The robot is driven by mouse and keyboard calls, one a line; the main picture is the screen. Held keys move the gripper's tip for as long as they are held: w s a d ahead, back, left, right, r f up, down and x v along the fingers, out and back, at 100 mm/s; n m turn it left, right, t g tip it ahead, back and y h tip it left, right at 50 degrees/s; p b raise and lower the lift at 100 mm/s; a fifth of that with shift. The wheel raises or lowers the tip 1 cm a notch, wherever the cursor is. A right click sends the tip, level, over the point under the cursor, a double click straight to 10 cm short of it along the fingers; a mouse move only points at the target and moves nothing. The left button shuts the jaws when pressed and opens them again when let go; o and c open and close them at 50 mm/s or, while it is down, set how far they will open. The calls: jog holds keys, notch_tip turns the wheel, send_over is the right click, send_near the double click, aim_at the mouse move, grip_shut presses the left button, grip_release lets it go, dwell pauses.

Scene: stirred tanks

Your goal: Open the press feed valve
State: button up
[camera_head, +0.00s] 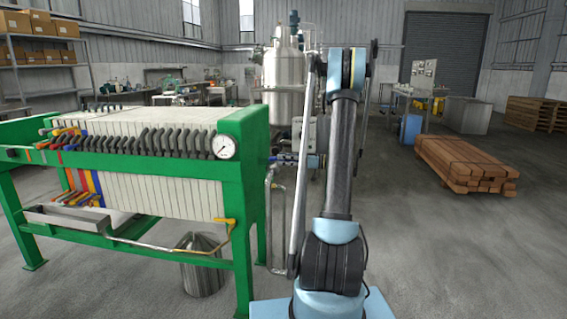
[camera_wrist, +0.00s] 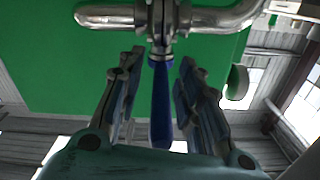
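The press feed valve (camera_wrist: 163,22) shows at the top of the wrist view as a metal body on a shiny pipe, with a long blue lever handle (camera_wrist: 161,100) extending down the picture. My gripper (camera_wrist: 160,64) is open. Its two fingers stand on either side of the blue handle, with visible gaps on both sides. In the head view my gripper (camera_head: 300,160) is beside the right end of the green filter press (camera_head: 243,150), small and partly hidden by my arm. The valve cannot be made out clearly there.
A steel feed pipe (camera_head: 269,215) runs down beside the press's green end frame. A steel tank (camera_head: 284,75) stands behind. A metal bucket (camera_head: 203,268) is under the press. Stacked timber (camera_head: 466,165) lies at right, with open floor (camera_head: 450,255) in front.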

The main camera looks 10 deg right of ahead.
jog(key=shift+w+a, duration=0.1)
jog(key=shift+a, duration=0.25)
jog(key=shift+c, duration=0.5)
grip_shut()
jog(key=shift+d, duration=0.1)
